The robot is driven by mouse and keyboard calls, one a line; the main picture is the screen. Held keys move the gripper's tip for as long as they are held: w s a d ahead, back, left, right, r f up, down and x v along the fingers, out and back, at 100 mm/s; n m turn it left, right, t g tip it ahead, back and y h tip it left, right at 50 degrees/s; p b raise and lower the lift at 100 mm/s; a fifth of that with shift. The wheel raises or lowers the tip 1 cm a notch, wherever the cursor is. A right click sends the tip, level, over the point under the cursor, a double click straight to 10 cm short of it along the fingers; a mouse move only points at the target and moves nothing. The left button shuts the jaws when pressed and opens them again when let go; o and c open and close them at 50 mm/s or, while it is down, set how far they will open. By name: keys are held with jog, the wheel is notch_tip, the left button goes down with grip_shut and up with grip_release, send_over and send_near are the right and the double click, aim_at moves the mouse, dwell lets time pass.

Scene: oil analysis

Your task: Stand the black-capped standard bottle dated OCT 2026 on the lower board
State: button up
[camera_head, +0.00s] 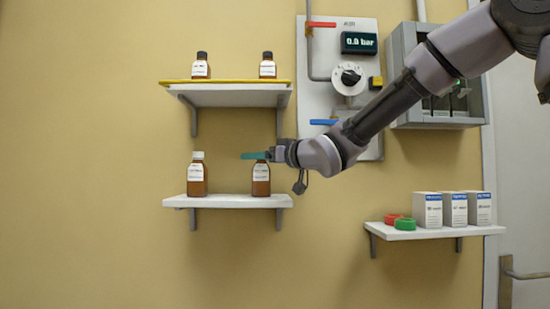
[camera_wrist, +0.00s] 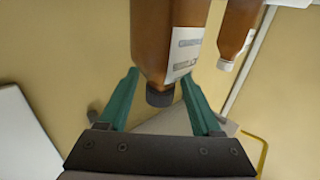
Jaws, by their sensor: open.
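A brown bottle (camera_head: 261,181) with a white label stands upright on the right part of the lower board (camera_head: 226,202). My gripper (camera_head: 254,156) is at its top and hides its cap in the head view. In the wrist view, which is upside down, this bottle (camera_wrist: 165,40) has a black cap (camera_wrist: 160,95). The open teal fingers of my gripper (camera_wrist: 158,76) lie on either side of the cap and neck, with gaps visible. A white-capped brown bottle (camera_head: 197,175) stands at the left of the same board. The label dates are too small to read.
The upper board (camera_head: 228,97) has a yellow edge and carries two black-capped bottles, left (camera_head: 201,66) and right (camera_head: 268,66). A panel with a dial (camera_head: 349,77) is on the wall. A right shelf (camera_head: 436,231) holds boxes and red and green rings.

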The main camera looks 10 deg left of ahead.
jog(key=v, duration=1)
jog(key=w+d+f+m+t+h, duration=0.2)
jog(key=d+m+h, duration=0.35)
jog(key=d, duration=0.75)
jog(key=w+d+f+m+t+h, duration=0.1)
jog(key=d+f+m+t+h, duration=0.15)
jog(key=d+m+h, duration=0.65)
jog(key=s+d+f+g, duration=0.3)
jog(key=s+d+f, duration=0.1)
jog(key=s+d, duration=0.3)
jog(key=s+d+f+m+g+y, duration=0.1)
jog(key=s+d+f+g, duration=0.2)
jog(key=s+d+f, duration=0.2)
jog(key=s+d, duration=0.2)
jog(key=s, duration=0.1)
jog(key=shift+s+f+g, duration=0.3)
jog(key=shift+g, duration=0.05)
